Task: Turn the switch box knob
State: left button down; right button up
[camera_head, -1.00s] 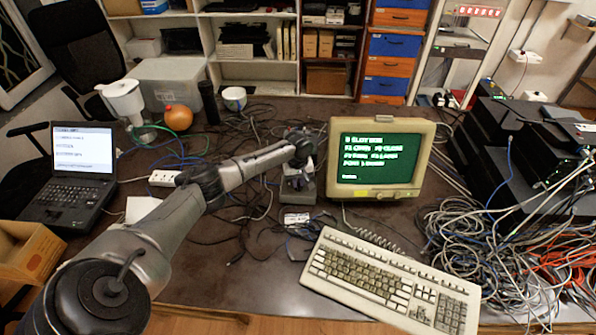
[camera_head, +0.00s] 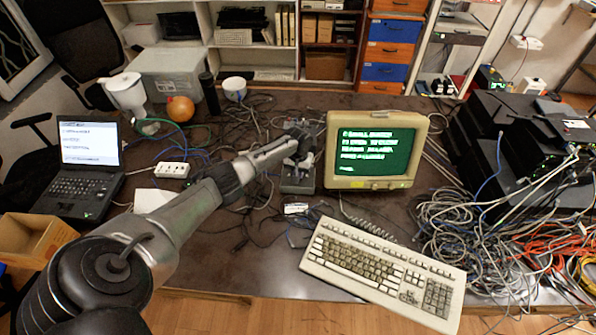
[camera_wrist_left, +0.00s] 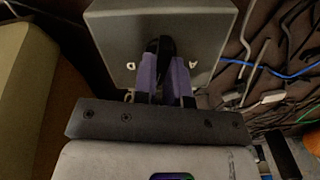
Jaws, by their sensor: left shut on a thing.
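The switch box (camera_head: 297,184) is a small grey box on the table, just left of the old monitor. In the left wrist view its pale grey face (camera_wrist_left: 112,35) fills the top middle. A dark knob (camera_wrist_left: 166,46) stands out from that face. My left gripper (camera_head: 296,152) reaches the box from the left. In the wrist view its two purple fingers (camera_wrist_left: 164,72) are closed around the knob, which they partly hide. My right gripper is not in view.
The monitor (camera_head: 374,183) stands close right of the box, with a keyboard (camera_head: 383,268) in front. Loose cables lie around the box. A power strip (camera_head: 172,170) and a laptop (camera_head: 88,165) are to the left. Black equipment and a cable heap (camera_head: 470,235) fill the right.

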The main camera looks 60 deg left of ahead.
pick_arm(q)
jog(key=shift+m, duration=0.5)
jog(key=c, duration=1.2)
grip_release()
jog(key=shift+o, duration=0.2)
jog(key=shift+r+p, duration=0.35)
jog(key=shift+r, duration=0.25)
notch_tip(320, 180, up, 13)
jog(key=p, duration=0.3)
jog(key=shift+f, duration=0.15)
